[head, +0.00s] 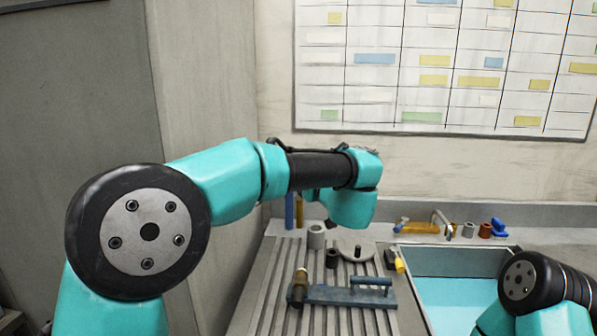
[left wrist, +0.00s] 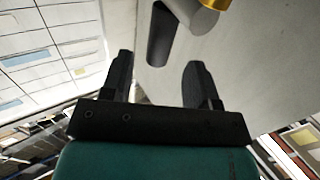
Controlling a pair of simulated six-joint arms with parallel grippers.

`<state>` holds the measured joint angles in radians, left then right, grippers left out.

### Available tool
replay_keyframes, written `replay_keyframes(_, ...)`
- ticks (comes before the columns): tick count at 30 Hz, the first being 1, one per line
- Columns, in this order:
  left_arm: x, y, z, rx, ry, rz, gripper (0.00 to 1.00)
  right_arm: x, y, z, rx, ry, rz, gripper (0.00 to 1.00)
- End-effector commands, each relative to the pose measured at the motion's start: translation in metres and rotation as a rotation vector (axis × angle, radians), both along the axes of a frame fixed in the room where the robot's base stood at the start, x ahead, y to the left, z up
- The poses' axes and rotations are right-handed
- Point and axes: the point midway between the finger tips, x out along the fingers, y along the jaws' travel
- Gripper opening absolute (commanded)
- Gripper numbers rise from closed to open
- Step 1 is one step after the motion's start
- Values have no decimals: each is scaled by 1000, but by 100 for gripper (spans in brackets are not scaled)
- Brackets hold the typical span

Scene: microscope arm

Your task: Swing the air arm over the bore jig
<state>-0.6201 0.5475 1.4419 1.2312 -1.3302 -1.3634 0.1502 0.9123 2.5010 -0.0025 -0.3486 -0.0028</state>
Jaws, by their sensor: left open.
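A blue bar (head: 335,296) with a raised blue handle lies low over the grooved bench top in the head view; I take it for the air arm. A brass-and-dark cylinder (head: 299,288) stands at its left end. Behind it are a grey hollow cylinder (head: 316,237), a dark hollow cylinder (head: 332,258) and a pale round plate (head: 356,246); I cannot tell which is the bore jig. My left gripper (left wrist: 158,72) is open and empty in the left wrist view. My right gripper is out of view.
A light-blue-lined tray (head: 455,263) is at the right, with small parts along the ledge behind it. A yellow-and-black item (head: 396,261) lies by its left edge. A wall chart (head: 445,65) hangs behind. A grey-black cylinder (left wrist: 160,38) shows beyond my left fingers.

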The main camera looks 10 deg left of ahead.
Motion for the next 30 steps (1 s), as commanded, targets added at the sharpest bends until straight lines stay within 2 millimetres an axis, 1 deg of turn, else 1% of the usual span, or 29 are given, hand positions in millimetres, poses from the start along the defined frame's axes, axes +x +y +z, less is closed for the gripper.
replay_keyframes(1,-8,-7,0,1,1,-4,55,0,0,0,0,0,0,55)
replay_keyframes(9,-51,-37,0,0,0,-3,55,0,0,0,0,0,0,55)
replay_keyframes(15,-76,-55,0,0,0,-2,55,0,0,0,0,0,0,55)
replay_keyframes(21,-86,-61,0,-1,1,0,55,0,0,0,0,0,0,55)
replay_keyframes(30,-86,-62,-1,-1,1,-1,55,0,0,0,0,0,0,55)
